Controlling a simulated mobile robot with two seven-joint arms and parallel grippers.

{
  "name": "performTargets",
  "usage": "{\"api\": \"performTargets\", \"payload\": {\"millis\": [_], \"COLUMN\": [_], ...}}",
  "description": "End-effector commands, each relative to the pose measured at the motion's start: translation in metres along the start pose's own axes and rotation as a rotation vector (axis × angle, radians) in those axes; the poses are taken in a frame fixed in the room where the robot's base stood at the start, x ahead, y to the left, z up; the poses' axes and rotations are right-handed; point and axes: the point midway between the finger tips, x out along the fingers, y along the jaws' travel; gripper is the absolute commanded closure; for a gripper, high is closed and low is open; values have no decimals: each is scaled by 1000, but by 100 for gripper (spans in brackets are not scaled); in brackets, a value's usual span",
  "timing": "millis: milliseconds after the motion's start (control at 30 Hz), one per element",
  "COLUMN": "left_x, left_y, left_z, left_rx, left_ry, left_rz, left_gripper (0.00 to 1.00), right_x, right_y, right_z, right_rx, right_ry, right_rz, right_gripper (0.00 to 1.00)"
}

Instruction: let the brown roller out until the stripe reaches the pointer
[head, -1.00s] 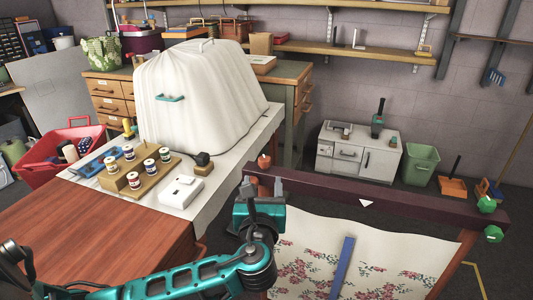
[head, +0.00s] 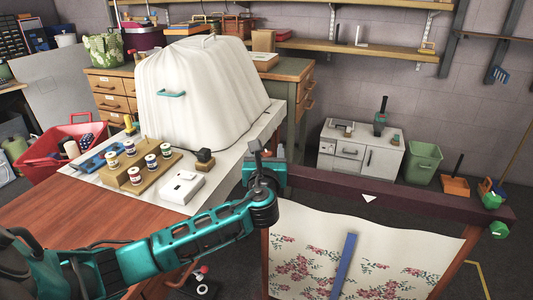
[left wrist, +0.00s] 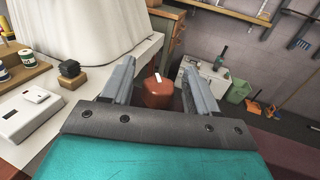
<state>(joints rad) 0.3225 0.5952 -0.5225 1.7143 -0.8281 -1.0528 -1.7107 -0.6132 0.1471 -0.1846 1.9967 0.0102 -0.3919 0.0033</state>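A dark reddish-brown bar (head: 420,203) crosses the right side of the head view, with a white triangular pointer (head: 368,198) on it. Below it hangs cream floral cloth (head: 400,250) with a blue stripe (head: 346,265) running lengthwise, below and left of the pointer. Green knobs (head: 499,229) sit at the bar's right end. My left gripper (head: 256,155) is at the bar's left end. In the left wrist view its fingers (left wrist: 158,85) are open, on either side of a brown knob (left wrist: 158,97) with a white mark. I cannot tell whether they touch it. My right gripper is not in view.
A wooden table (head: 60,215) on the left carries a spool rack (head: 150,172), a white box (head: 181,187) and a white-covered bulky shape (head: 200,95). A red basket (head: 40,155) stands beyond. A white cabinet (head: 372,158) and green bin (head: 424,160) stand behind the bar.

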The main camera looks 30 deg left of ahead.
Motion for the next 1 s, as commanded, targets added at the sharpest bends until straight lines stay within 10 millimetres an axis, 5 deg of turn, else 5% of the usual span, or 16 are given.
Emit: {"api": "performTargets", "payload": {"millis": [500,1000], "left_x": [-1,-1], "left_y": [0,-2], "left_z": [0,2], "left_rx": [0,-2], "left_ry": [0,5], "left_rz": [0,160], "left_gripper": [89,90], "right_x": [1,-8], "right_y": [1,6], "right_z": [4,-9], "right_rx": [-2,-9], "right_ry": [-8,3], "right_rz": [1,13], "right_gripper": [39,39]}}
